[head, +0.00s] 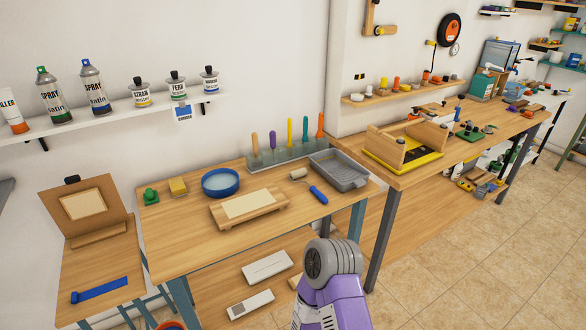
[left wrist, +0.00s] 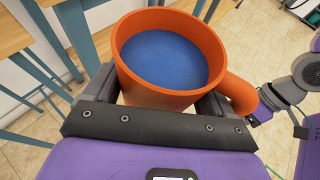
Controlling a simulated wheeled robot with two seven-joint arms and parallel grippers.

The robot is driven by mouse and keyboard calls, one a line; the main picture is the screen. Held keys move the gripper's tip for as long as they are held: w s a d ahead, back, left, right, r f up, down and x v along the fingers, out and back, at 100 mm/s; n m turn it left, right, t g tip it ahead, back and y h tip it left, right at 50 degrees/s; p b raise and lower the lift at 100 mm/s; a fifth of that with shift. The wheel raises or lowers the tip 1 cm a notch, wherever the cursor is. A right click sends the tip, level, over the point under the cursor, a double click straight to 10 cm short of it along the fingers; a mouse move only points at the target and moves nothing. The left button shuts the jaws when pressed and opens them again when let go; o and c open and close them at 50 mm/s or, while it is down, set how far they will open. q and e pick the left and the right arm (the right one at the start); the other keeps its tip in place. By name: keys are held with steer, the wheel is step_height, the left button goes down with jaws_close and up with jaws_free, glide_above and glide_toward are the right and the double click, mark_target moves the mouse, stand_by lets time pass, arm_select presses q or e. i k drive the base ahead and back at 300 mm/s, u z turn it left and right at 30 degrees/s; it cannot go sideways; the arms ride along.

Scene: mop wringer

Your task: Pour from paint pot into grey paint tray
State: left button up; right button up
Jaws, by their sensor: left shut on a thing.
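The paint pot (left wrist: 158,83) is orange with a handle on its right side and holds blue paint (left wrist: 163,58). In the left wrist view my left gripper (left wrist: 158,103) is shut on it, with a finger on each side of its body. The pot looks about upright, the paint inside its rim. In the head view only a sliver of an orange rim (head: 170,325) shows at the bottom edge. The grey paint tray (head: 341,170) lies on the bench's back right, away from the pot. My right gripper cannot be made out.
On the bench (head: 180,235) are a blue bowl (head: 221,184), a wooden board (head: 249,207), a yellow sponge (head: 178,186) and a blue-handled roller (head: 318,194) beside the tray. A rack of upright tools (head: 288,149) stands behind. The bench's front left is clear.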

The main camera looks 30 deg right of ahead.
mark_target(342, 171)
steer(key=k, duration=0.6)
steer(key=z, duration=0.85)
steer(key=i, duration=0.7)
steer(key=z, duration=1.05)
steer(key=i, duration=1.4)
steer(key=u, duration=0.25)
